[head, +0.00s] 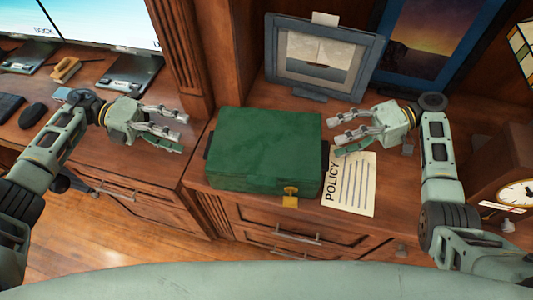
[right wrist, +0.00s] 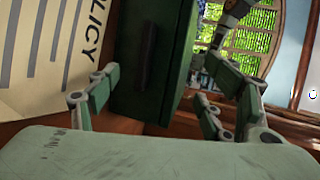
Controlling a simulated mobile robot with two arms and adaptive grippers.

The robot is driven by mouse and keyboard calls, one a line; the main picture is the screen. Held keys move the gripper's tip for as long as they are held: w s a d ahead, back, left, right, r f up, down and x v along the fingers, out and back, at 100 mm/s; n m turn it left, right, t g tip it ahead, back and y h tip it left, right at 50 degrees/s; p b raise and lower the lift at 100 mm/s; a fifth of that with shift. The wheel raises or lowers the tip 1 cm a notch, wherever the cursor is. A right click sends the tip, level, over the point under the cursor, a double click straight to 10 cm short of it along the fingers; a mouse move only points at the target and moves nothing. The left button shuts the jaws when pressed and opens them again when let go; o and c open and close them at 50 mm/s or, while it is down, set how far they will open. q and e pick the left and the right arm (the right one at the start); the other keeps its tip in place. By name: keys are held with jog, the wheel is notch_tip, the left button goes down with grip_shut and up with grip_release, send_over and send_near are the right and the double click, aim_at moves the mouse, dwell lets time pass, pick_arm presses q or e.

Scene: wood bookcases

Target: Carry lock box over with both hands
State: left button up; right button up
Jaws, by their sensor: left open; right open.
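The lock box (head: 265,145) is a green case with a gold padlock (head: 290,195) on its front. It sits on the wooden cabinet top in the middle of the head view. My left gripper (head: 183,131) is open and empty, left of the box and apart from it. My right gripper (head: 340,137) is open and close to the box's right side. In the right wrist view, the box's end (right wrist: 150,65) with a dark handle (right wrist: 146,57) lies ahead of and between my right fingers (right wrist: 160,105). Whether they touch the box cannot be told.
A paper marked POLICY (head: 350,183) lies right of the box. A framed picture (head: 320,58) stands behind it, with a larger blue-framed picture (head: 428,40) beside that. A clock (head: 510,190) is at the right. A wooden post (head: 180,55) stands behind left. Drawers are below the front edge.

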aim_at(206, 151)
pick_arm(q)
jog(key=x, duration=0.7)
jog(key=shift+d+f, duration=0.15)
jog(key=shift+d, duration=0.15)
pick_arm(e)
jog(key=x, duration=0.4)
pick_arm(q)
jog(key=shift+c, duration=0.6)
pick_arm(e)
jog(key=shift+c, duration=0.5)
pick_arm(q)
jog(key=c, duration=1.1)
pick_arm(e)
jog(key=c, duration=1.1)
pick_arm(q)
grip_shut()
pick_arm(e)
jog(key=shift+f, duration=0.1)
jog(key=c, duration=0.6)
jog(key=shift+s, duration=0.1)
grip_shut()
pick_arm(q)
jog(key=shift+d, duration=0.1)
pick_arm(e)
jog(key=shift+f, duration=0.1)
pick_arm(q)
jog(key=shift+r, duration=0.3)
pick_arm(e)
jog(key=shift+a, duration=0.1)
